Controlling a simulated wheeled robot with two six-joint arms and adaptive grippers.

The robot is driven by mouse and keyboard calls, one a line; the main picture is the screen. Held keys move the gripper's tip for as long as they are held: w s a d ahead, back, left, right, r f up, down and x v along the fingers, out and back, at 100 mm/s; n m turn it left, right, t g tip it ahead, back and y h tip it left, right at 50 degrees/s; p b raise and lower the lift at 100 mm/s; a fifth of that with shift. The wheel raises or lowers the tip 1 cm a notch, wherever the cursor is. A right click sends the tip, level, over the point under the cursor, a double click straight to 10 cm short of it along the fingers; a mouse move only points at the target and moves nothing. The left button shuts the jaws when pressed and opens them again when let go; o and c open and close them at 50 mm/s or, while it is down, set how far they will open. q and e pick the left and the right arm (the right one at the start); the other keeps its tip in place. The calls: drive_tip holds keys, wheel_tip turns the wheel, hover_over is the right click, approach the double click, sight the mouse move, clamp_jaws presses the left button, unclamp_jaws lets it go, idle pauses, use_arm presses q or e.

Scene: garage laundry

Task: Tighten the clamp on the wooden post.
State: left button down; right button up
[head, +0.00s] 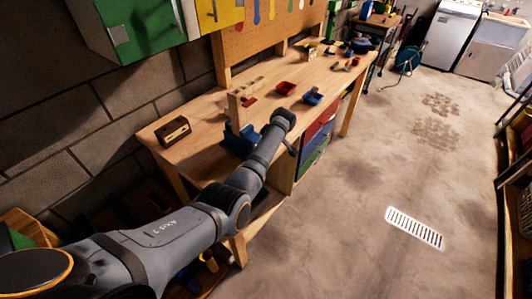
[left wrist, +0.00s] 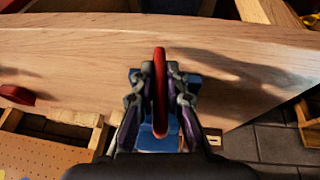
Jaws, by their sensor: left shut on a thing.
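A blue clamp-like tool (head: 240,138) sits on the workbench at the foot of a short upright wooden post (head: 236,110). My left arm reaches across the bench front in the head view, and its gripper is mostly hidden behind my own arm there. In the left wrist view my left gripper (left wrist: 160,98) is shut on a narrow red handle (left wrist: 160,75), which stands between its fingers. A blue body (left wrist: 152,141) shows below and behind the handle. The wooden post cannot be made out for certain in the wrist view. My right gripper is in neither view.
The wooden workbench (head: 192,153) carries a brown box (head: 173,130), a red bin (head: 285,88) and a blue bin (head: 313,97). Coloured drawers (head: 316,138) sit under it. A green cabinet (head: 120,32) hangs above the left end. The concrete floor at right is open, with a drain grate (head: 414,228).

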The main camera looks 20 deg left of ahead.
use_arm(q)
drive_tip(key=shift+d+g, duration=0.2)
drive_tip(key=shift+g, duration=0.1)
drive_tip(key=c, duration=1.4)
unclamp_jaws()
drive_tip(key=shift+s+d, duration=0.1)
drive_tip(key=shift+o, duration=0.2)
drive_tip(key=shift+r, duration=0.2)
drive_tip(key=v, duration=1.1)
drive_tip(key=shift+d+r, duration=0.15)
drive_tip(key=shift+r, duration=0.1)
drive_tip(key=shift+s, duration=0.1)
